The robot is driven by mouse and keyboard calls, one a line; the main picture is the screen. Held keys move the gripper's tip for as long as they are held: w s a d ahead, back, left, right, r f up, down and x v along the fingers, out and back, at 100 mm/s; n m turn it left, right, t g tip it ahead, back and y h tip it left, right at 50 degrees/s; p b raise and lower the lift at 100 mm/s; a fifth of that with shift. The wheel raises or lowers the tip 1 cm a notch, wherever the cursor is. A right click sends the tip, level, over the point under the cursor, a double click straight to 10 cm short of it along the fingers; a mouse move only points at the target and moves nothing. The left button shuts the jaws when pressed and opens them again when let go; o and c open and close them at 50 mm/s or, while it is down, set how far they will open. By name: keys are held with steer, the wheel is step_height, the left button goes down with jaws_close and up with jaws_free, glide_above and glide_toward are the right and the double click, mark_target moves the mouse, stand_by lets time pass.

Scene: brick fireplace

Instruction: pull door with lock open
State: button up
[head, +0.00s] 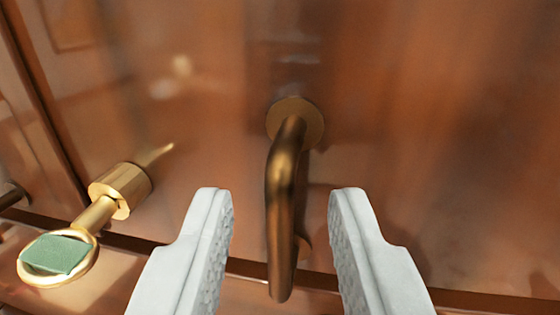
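The door (400,130) is a glossy reddish-brown panel that fills most of the head view. A bronze lever handle (281,215) sticks out from a round plate at the middle and reaches down toward the camera. My gripper (281,205) is open, with one white finger on each side of the handle and a visible gap on both sides. The lock is a brass cylinder (122,188) at the left, with a brass key-like piece (58,257) that has a ring end and a green centre. The lock is outside my gripper, left of the left finger.
A dark seam (45,110) runs down the door's left side, with another panel beyond it. Part of a dark knob or handle (10,196) shows at the left edge. A dark horizontal edge crosses low in the view. The area right of the handle is clear.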

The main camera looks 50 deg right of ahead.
steer(key=shift+w+d, duration=0.4)
steer(key=shift+d, duration=0.05)
jaws_close()
